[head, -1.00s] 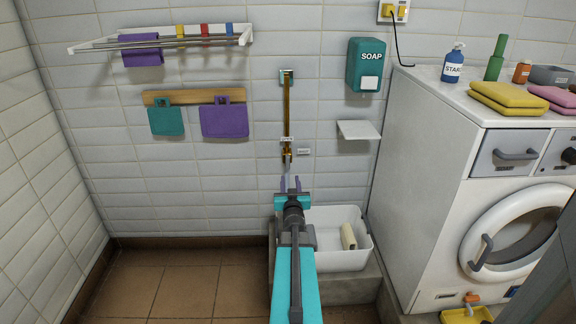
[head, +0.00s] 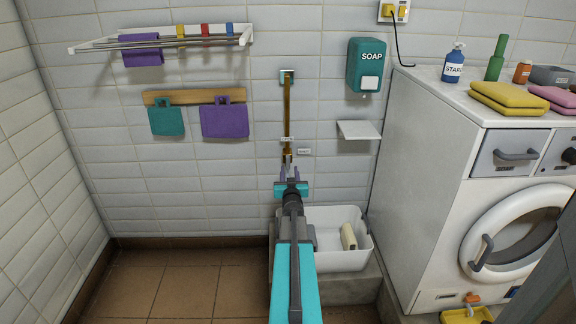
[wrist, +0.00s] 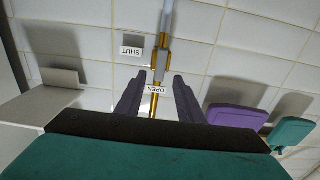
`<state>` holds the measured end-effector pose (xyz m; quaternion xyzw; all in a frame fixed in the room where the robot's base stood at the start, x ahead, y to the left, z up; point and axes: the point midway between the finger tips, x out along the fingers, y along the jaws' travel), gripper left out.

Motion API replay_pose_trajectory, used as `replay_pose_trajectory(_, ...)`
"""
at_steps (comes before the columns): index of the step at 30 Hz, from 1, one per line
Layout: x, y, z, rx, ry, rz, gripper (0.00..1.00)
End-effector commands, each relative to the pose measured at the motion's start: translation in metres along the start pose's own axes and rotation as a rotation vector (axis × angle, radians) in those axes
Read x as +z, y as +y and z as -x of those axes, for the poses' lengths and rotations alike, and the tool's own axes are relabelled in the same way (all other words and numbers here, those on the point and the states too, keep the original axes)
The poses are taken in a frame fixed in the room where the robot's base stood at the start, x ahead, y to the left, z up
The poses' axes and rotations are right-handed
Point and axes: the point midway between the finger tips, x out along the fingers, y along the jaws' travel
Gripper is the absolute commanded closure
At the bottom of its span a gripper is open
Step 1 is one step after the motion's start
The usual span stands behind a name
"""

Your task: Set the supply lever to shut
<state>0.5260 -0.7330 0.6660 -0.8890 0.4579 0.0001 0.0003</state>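The brass supply pipe (head: 287,105) runs down the tiled wall, and it also shows in the wrist view (wrist: 155,104). The supply lever (wrist: 160,73) appears as a grey piece at the brass valve, in line with the pipe and beside the OPEN label (wrist: 155,90). The SHUT label (wrist: 130,47) is on the wall to one side, right of the pipe in the head view (head: 304,152). My gripper (head: 290,167) is open just below the valve. In the wrist view its fingers (wrist: 159,76) appear on either side of the lever; contact cannot be told.
A white basin (head: 340,258) stands below right of the valve. A small white shelf (head: 359,130) and a soap dispenser (head: 367,65) are on the wall to the right. A washing machine (head: 425,170) stands further right. Cloths (head: 224,121) hang on the left.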

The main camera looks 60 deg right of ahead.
Motion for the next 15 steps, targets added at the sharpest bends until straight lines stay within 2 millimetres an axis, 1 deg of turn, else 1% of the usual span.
replay_pose_trajectory(1, 0.0, 0.0, -0.007, 0.0, 0.0, 0.0, 0.66)
replay_pose_trajectory(15, 0.0, 0.0, -0.048, 0.0, 0.001, 0.0, 0.66)
